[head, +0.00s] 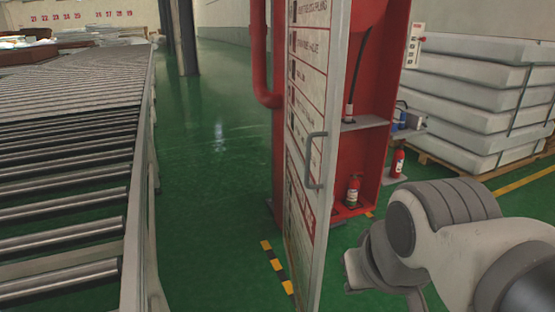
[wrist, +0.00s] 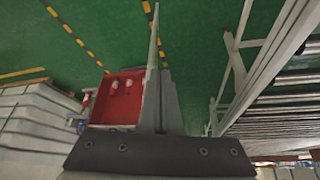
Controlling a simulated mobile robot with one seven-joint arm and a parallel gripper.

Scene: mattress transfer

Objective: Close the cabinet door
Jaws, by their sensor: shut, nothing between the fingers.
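The red cabinet (head: 345,185) stands open in the middle of the head view. Its white, printed door (head: 305,110) is swung out toward me, with a grey handle (head: 314,160) on its face. In the wrist view, the red cabinet (wrist: 112,112) lies left of my gripper (wrist: 166,72), and a thin pale upright strip (wrist: 154,45), apparently the door edge-on, is beside the fingers. My gripper is shut and empty. Whether it touches the door cannot be told. In the head view my arm is at lower right, on the cabinet's open side, and the fingertips are not clear.
A fire extinguisher (head: 353,190) is inside the cabinet; another (head: 397,163) stands beside it. A roller conveyor (head: 70,170) runs along the left. Stacked white mattresses (head: 480,95) on a pallet are at right. Green floor (head: 215,150) is clear between conveyor and cabinet.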

